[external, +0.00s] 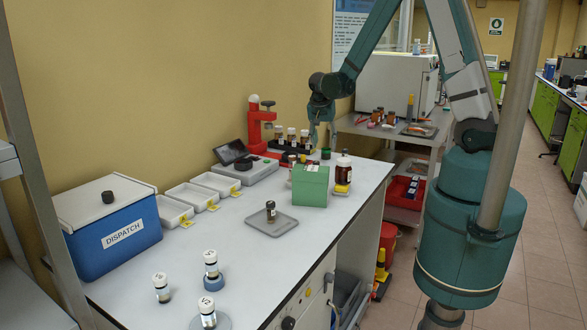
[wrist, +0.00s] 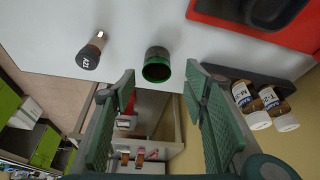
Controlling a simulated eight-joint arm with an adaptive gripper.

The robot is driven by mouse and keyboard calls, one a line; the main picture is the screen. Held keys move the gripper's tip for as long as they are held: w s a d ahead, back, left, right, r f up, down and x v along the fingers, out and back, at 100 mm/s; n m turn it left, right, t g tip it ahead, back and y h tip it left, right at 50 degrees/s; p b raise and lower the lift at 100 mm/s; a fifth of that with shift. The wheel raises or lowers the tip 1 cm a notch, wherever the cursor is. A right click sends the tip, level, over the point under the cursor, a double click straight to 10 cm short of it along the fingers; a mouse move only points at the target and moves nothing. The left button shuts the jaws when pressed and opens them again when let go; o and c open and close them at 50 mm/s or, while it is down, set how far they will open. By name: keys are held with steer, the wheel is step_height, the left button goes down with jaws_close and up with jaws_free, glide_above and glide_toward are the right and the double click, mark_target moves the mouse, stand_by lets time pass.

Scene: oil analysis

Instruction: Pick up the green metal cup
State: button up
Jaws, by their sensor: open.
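The green metal cup (wrist: 157,67) has a green rim and dark inside, and stands on the white bench in the wrist view. In the external view a small green-rimmed piece (external: 326,154) under my gripper looks like the same cup. My gripper (external: 321,145) is open and points down over the far end of the bench. In the wrist view the cup lies just beyond and between the two fingertips (wrist: 159,80), with nothing held. I cannot tell the exact gap between fingers and cup.
Brown bottles (wrist: 258,105) in a dark rack are close to the right finger. A red device (external: 262,124) stands behind, and a green box (external: 310,186) in front.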

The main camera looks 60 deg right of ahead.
mark_target(326, 154)
steer(key=shift+d+f, duration=0.1)
steer(key=shift+f, duration=0.15)
steer(key=shift+s+x, duration=0.15)
steer(key=shift+x, duration=0.6)
steer(key=shift+s+x, duration=0.1)
steer(key=shift+x, duration=1.7)
steer(key=c, duration=1)
